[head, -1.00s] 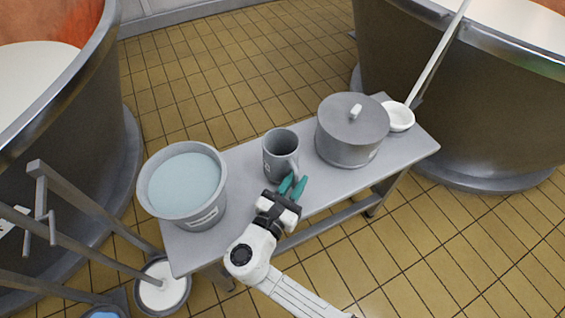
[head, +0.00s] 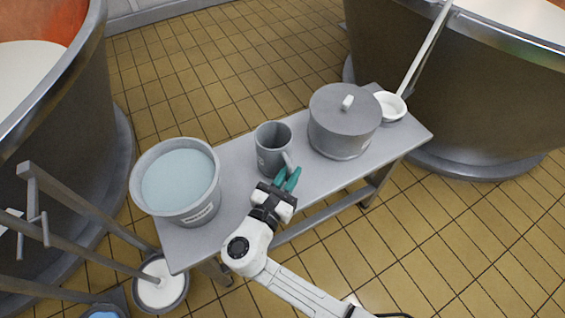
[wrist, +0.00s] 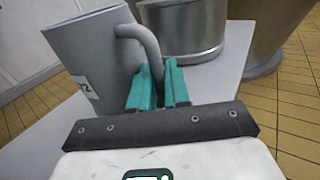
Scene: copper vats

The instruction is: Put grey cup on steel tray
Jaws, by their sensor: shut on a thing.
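The grey cup (head: 270,152) stands upright on the grey bench, between a bucket and a lidded pot. Its handle points toward my gripper (head: 289,174). In the wrist view, the cup (wrist: 88,52) fills the upper left, with a pale label on its side. The teal fingers of my gripper (wrist: 160,82) are shut on the lower part of the cup's handle. The cup's base is partly out of sight behind the fingers. I cannot make out a steel tray in either view.
The bench (head: 236,224) holds a bucket of pale blue liquid (head: 178,182) on the left, a lidded pot (head: 344,122) and a white ladle (head: 390,105) on the right. Large vats (head: 455,90) flank it. A pail of white liquid (head: 160,284) stands low at left.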

